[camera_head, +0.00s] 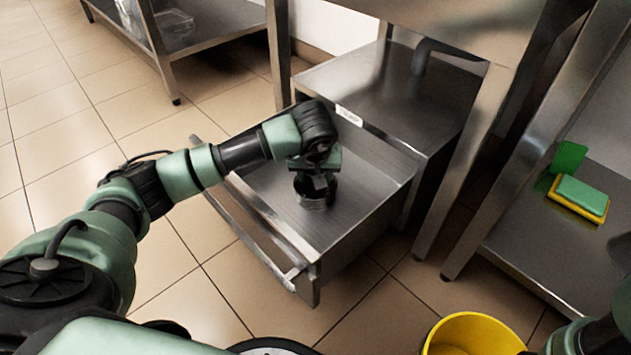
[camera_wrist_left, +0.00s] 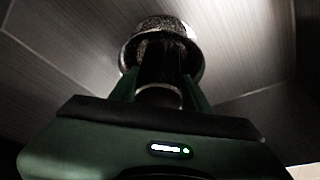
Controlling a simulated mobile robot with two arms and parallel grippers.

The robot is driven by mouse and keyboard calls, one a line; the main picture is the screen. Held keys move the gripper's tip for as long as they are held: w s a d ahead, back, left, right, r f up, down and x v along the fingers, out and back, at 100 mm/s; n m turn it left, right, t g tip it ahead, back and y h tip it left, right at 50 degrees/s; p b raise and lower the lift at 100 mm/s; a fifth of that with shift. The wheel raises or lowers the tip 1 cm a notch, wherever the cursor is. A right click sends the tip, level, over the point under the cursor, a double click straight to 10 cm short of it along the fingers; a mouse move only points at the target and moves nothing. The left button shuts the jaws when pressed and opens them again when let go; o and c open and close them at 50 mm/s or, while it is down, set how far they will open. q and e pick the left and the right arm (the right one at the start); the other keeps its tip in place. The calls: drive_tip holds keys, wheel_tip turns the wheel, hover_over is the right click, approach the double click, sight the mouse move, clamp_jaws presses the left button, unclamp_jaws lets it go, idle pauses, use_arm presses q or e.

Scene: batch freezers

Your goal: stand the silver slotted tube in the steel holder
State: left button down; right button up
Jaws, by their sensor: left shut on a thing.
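My left gripper (camera_head: 317,186) reaches down into an open steel drawer and is shut on a slim metal piece that looks like the silver slotted tube. In the left wrist view the tube's near end (camera_wrist_left: 159,96) shows between the fingers; its slots cannot be made out. A round steel cup, seemingly the steel holder (camera_head: 313,202), stands on the drawer floor under the gripper. Its rim (camera_wrist_left: 196,62) shows just beyond the fingertips. The tube's far end is dark and hidden, so I cannot tell whether it is inside the cup. My right gripper is out of view.
The drawer (camera_head: 262,225) is pulled out from a steel cabinet (camera_head: 385,85) under a table. Its walls surround my left gripper. A yellow bucket (camera_head: 436,340) stands at the lower right. A green-and-yellow sponge (camera_head: 581,196) lies on the right shelf.

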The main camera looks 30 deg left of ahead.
use_arm(q)
drive_tip(key=shift+f, duration=0.2)
drive_tip(key=c, duration=1)
unclamp_jaws()
drive_tip(key=shift+o, duration=0.2)
